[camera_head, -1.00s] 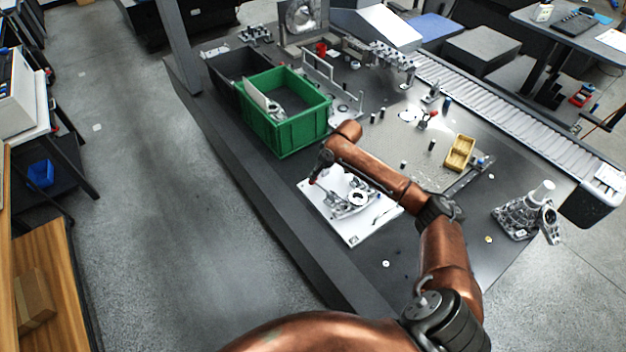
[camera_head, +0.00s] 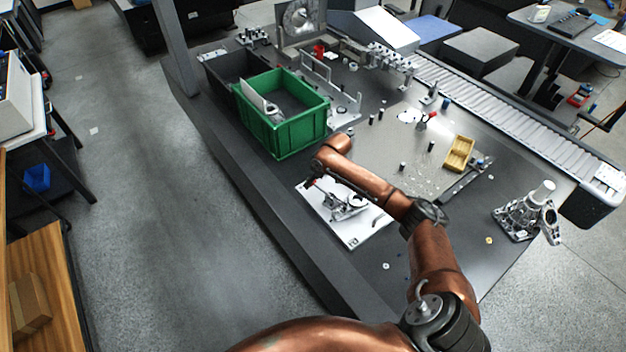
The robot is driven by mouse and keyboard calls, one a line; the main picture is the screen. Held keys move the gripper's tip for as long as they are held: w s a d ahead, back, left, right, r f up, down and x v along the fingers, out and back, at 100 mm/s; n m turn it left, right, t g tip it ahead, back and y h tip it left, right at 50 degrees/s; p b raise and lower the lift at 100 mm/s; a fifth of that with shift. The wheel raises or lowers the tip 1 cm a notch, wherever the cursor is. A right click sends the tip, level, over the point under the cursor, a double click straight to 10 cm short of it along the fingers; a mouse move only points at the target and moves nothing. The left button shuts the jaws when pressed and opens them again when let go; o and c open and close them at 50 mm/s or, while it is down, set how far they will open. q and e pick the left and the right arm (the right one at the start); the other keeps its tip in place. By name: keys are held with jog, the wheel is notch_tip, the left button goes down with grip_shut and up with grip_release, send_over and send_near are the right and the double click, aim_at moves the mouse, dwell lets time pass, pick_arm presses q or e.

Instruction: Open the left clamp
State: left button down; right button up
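A white plate (camera_head: 357,235) lies near the front edge of the dark bench, carrying a grey metal fixture part (camera_head: 346,207). My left arm reaches over it from the bottom of the picture. Its gripper (camera_head: 311,182) is at the plate's upper left corner, pointing down. A small dark red spot, possibly a clamp handle's tip, shows at the gripper. The clamp itself is mostly hidden by the arm and too small to make out. Whether the fingers are open or touch anything is not clear. My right gripper is not in view.
A green bin (camera_head: 284,137) stands just behind the plate, beside a black bin (camera_head: 221,83). A red-handled device (camera_head: 427,119), a yellow tray (camera_head: 458,155) and small posts stand on the grey plate. A metal assembly (camera_head: 525,215) stands at right, before the roller conveyor (camera_head: 500,115).

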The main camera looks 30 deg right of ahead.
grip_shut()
